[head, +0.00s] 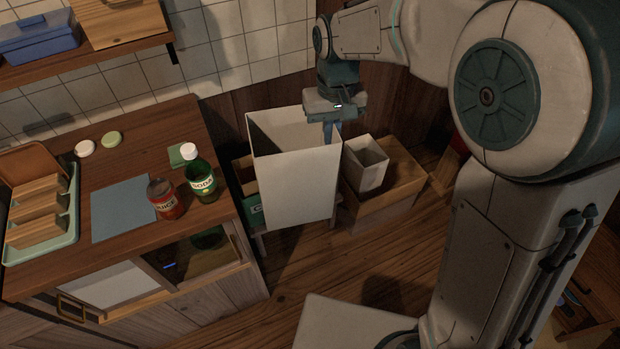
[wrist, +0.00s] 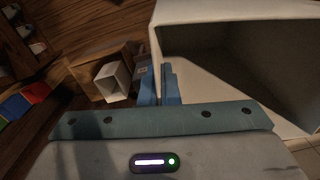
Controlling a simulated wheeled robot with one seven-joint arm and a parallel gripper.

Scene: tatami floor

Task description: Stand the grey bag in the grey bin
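The grey bag (head: 296,185) is a tall, pale, square-mouthed, open-topped shape in the middle of the head view. It is upright, slightly tilted. My gripper (head: 329,128) is at its right rim, with fingers pointing down. In the wrist view my fingers (wrist: 162,88) close on the bag's wall, and the bag's open mouth (wrist: 235,60) fills the right side. I cannot make out a separate grey bin; the bag hides what lies behind and below it. Short legs show under the bag, and I cannot tell whether its bottom rests on anything.
Right of the bag, a small pale square container (head: 365,165) stands in a wooden box (head: 400,178). Left of the bag is a green-labelled bin (head: 254,216), partly hidden.

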